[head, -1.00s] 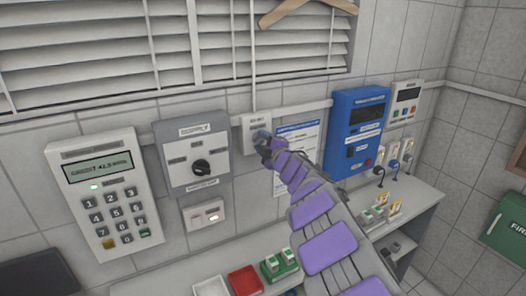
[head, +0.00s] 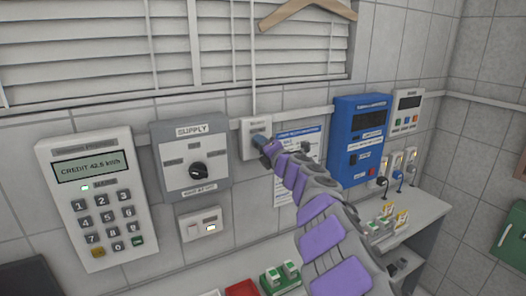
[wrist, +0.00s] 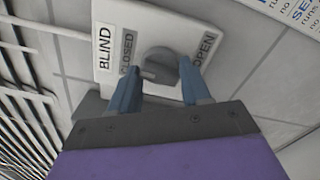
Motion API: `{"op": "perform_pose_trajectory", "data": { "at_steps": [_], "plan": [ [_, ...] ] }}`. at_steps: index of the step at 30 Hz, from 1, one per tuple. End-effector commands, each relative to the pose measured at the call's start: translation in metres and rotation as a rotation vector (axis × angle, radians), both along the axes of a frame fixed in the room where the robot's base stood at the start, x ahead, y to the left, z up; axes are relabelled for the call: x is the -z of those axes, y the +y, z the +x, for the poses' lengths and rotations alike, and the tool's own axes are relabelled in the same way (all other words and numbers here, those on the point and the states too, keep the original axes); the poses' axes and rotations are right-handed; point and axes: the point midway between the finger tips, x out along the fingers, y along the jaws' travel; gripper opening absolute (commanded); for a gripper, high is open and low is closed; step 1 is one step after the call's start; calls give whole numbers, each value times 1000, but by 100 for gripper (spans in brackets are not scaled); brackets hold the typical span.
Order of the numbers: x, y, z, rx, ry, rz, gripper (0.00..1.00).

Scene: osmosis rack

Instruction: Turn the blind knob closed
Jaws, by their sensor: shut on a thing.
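The blind knob (wrist: 160,63) is a round grey knob on a small white panel (wrist: 128,20) labelled BLIND, with CLOSED on the left and OPEN on the right in the wrist view. My gripper (wrist: 160,76) has one blue finger on each side of the knob and is shut on it. A raised bar on the knob points to the lower left, toward the left finger; its exact setting is hard to tell. In the head view, the panel (head: 256,124) is on the wall under the window, and my gripper (head: 261,142) hides the knob.
White slatted blinds (head: 80,55) cover the window above. A grey supply box (head: 190,150) with a black knob is left of the panel, past a small gap. A notice (head: 285,190) and a blue box (head: 345,165) are to the right. A shelf (head: 435,210) runs below.

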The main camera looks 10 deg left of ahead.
Motion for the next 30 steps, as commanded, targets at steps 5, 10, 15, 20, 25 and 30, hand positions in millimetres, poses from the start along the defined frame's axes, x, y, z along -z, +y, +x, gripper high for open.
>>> {"op": "perform_pose_trajectory", "data": {
  "at_steps": [5, 10, 15, 20, 25, 30],
  "plan": [
    [5, 1, 0, -1, -16, -36, 17],
    [5, 0, 0, 0, -21, -45, 17],
    [5, 0, 0, 0, -21, -46, 17],
    [6, 0, 0, 0, -20, -46, 50],
    [4, 0, 0, 0, -23, -44, 66],
    [1, 0, -2, 1, -25, -43, 72]
  ]
}}
